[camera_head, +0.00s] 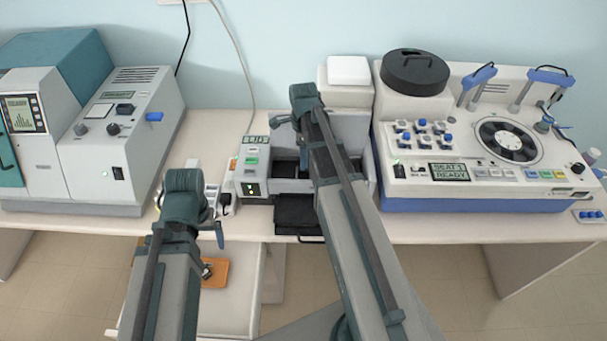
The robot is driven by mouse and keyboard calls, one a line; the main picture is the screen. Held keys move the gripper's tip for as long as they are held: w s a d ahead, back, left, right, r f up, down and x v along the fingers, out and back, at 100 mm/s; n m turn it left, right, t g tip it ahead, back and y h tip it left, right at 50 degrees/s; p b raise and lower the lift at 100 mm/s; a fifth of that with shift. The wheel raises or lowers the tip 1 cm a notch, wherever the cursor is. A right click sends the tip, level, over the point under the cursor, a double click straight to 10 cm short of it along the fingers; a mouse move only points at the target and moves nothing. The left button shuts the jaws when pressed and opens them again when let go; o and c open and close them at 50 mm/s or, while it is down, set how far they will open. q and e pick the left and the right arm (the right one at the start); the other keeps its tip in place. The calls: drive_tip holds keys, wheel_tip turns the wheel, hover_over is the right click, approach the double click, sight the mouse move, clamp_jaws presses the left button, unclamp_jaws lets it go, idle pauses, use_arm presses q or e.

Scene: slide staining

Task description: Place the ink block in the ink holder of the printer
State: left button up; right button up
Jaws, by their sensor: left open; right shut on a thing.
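The printer (251,187) stands at the middle of the bench, a grey machine with a small button panel at its left, an open dark recess and a black tray (298,212) at its front. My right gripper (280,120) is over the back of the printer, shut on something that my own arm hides. I cannot make out the ink block or the ink holder; my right arm covers much of the printer. My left gripper (217,236) is open, left of the printer near the bench's front edge; its fingers are hardly visible.
A grey and teal machine (125,140) fills the left of the bench (100,220). A large white and blue machine (480,160) stands close at the printer's right. A white box (348,71) sits behind. An orange board (215,275) lies below, by my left arm.

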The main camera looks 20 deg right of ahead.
drive_tip(key=shift+f+b, duration=2.35)
drive_tip(key=shift+f, duration=0.6)
drive_tip(key=shift+f, duration=0.15)
drive_tip(key=o, duration=1.4)
drive_tip(key=shift+c, duration=0.2)
wheel_tip(320, 180, up, 12)
drive_tip(key=p, duration=1.2)
drive_tip(key=shift+r, duration=0.2)
drive_tip(key=shift+f, duration=0.2)
